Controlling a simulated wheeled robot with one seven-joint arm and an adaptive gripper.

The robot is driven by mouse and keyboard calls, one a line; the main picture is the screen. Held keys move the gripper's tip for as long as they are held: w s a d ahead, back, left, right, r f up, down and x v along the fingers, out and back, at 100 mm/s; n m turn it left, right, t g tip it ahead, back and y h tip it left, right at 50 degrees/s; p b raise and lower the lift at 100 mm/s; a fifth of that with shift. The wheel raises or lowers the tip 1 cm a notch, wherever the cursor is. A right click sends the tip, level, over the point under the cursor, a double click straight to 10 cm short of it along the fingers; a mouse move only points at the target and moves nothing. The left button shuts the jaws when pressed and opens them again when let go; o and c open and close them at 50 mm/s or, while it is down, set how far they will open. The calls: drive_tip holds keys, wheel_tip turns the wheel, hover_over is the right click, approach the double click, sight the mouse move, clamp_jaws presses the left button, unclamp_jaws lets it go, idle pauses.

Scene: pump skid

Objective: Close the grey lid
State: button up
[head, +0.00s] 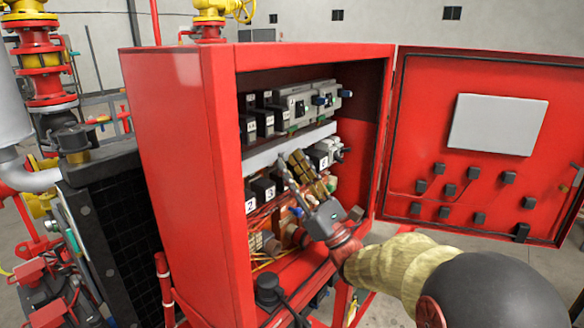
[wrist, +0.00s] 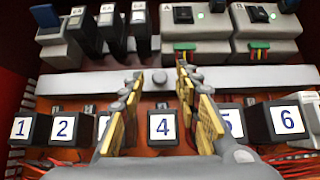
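A long light-grey strip (wrist: 75,83), possibly the grey lid, runs across the red cabinet between two rows of devices. The strip also shows in the head view (head: 262,157). I cannot tell its hinge or whether it stands open. My gripper (wrist: 158,90) is open and empty, its gold-padded fingers spread either side of the block marked 4 (wrist: 163,126). The fingertips appear in front of the strip's lower edge, near the knob; contact is unclear. In the head view my gripper (head: 292,165) reaches into the cabinet.
Black numbered blocks, including 1 (wrist: 22,128) and 6 (wrist: 288,121), line the lower row. Grey switch units (wrist: 193,18) sit above. The cabinet's red door (head: 415,125) stands open at right, with a pale plate (head: 497,123). Loose wires lie low inside.

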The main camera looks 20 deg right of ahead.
drive_tip(key=v, duration=1.2)
idle(0.3)
